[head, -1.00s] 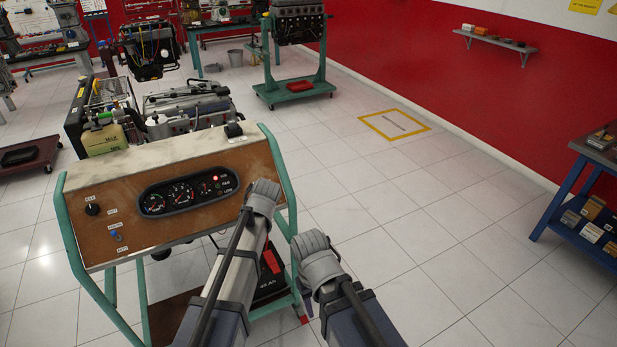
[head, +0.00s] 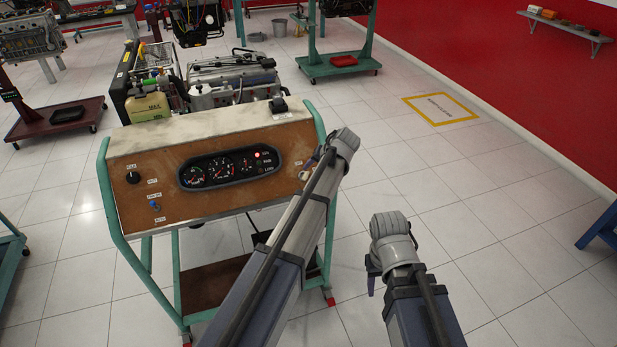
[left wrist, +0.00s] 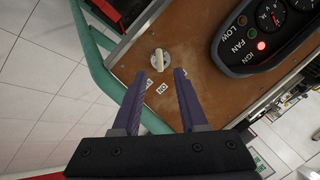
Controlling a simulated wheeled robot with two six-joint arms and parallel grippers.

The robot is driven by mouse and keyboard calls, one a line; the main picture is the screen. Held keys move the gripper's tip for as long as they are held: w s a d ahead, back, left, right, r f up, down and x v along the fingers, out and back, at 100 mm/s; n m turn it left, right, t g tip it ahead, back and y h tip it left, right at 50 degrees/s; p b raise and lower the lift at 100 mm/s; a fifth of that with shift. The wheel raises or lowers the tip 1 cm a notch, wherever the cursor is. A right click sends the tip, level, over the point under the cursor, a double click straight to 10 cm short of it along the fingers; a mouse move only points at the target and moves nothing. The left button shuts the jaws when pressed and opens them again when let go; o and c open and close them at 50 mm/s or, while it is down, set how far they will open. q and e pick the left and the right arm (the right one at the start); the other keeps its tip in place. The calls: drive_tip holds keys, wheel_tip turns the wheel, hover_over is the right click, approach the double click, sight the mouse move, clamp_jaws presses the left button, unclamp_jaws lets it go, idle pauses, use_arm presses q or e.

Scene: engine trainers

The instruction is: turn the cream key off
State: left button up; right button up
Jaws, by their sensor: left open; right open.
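The cream key (left wrist: 160,60) sits on a round switch on the brown console panel (head: 235,205), at its right end. In the left wrist view its bar stands nearly upright in the picture, slightly tilted. My left gripper (left wrist: 160,74) is open, its dark purple fingers pointing at the key. The key shows just beyond and between the fingertips, and I see no grip on it. Small white labels lie below the key. In the head view my left wrist covers most of that area. My right gripper (head: 372,278) hangs open and empty, right of the console, its fingers partly hidden.
The panel also carries a gauge cluster (head: 222,168) with a lit red lamp, a black knob (head: 132,177) and a blue-tipped toggle (head: 155,207). A green frame (head: 108,200) edges the console. An engine (head: 230,85) stands behind. The tiled floor to the right is free.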

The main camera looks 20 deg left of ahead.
sight(308, 173)
use_arm(q)
drive_tip(key=b+x, duration=0.3)
drive_tip(key=x, duration=0.1)
drive_tip(key=shift+f, duration=0.25)
drive_tip(key=shift+w+a+f+b, duration=0.25)
drive_tip(key=shift+a+f+b, duration=0.1)
drive_tip(key=shift+f+b, duration=0.1)
drive_tip(key=shift+r, duration=0.1)
clamp_jaws()
